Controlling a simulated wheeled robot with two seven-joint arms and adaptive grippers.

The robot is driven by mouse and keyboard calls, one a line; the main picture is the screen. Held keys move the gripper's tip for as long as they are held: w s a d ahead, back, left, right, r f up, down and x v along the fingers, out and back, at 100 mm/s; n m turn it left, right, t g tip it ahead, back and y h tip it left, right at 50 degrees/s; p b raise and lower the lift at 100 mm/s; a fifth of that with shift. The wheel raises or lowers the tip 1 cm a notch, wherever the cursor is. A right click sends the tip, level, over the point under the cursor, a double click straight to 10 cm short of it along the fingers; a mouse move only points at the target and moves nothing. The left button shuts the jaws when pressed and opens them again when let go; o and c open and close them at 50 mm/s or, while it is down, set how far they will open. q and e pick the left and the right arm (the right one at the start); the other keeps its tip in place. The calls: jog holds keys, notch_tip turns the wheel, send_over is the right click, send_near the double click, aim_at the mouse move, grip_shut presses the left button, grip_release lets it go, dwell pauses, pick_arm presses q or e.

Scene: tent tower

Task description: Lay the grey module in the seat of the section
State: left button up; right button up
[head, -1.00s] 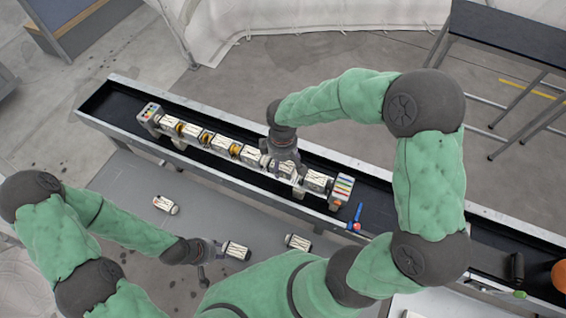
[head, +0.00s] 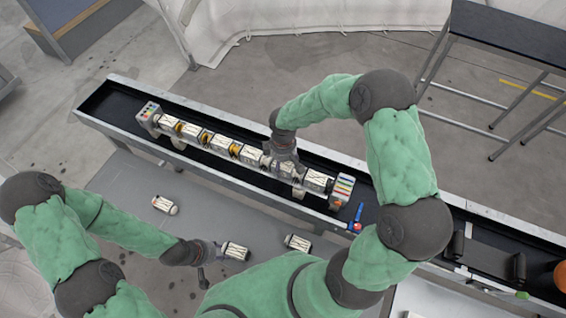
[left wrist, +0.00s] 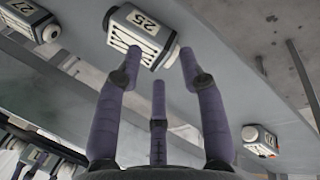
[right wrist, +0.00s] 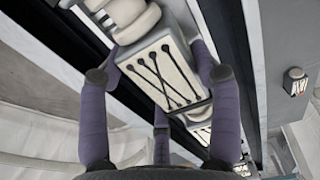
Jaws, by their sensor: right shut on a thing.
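The section (head: 222,143) is a row of pale modules with yellow-orange parts between some of them, lying in a long black trough. My right gripper (head: 287,160) is over the right half of this row. In the right wrist view its fingers (right wrist: 165,75) are shut on a pale grey module (right wrist: 163,72) with black crossed lacing on its face. In the head view the gripper mostly hides this module, and I cannot tell whether it is in the seat. My left gripper (head: 208,256) is open, its fingers (left wrist: 157,70) apart below a module marked 25 (left wrist: 140,35).
Loose modules lie on the grey surface in front of the trough, one at left (head: 164,204) and one at right (head: 298,243). A striped multicoloured end block (head: 343,190) and a blue-and-red piece (head: 357,218) are at the row's right end. Dark cylinders (head: 519,267) stand further right.

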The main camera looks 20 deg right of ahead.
pick_arm(q)
jog(key=shift+f, duration=0.1)
pick_arm(e)
jog(key=o, duration=1.6)
jog(key=shift+f, duration=0.15)
jog(key=shift+c, duration=0.2)
jog(key=shift+r, duration=0.5)
pick_arm(q)
jog(key=shift+r+p, duration=0.65)
jog(key=shift+r, duration=0.1)
pick_arm(e)
notch_tip(320, 180, up, 11)
jog(key=shift+r, duration=0.2)
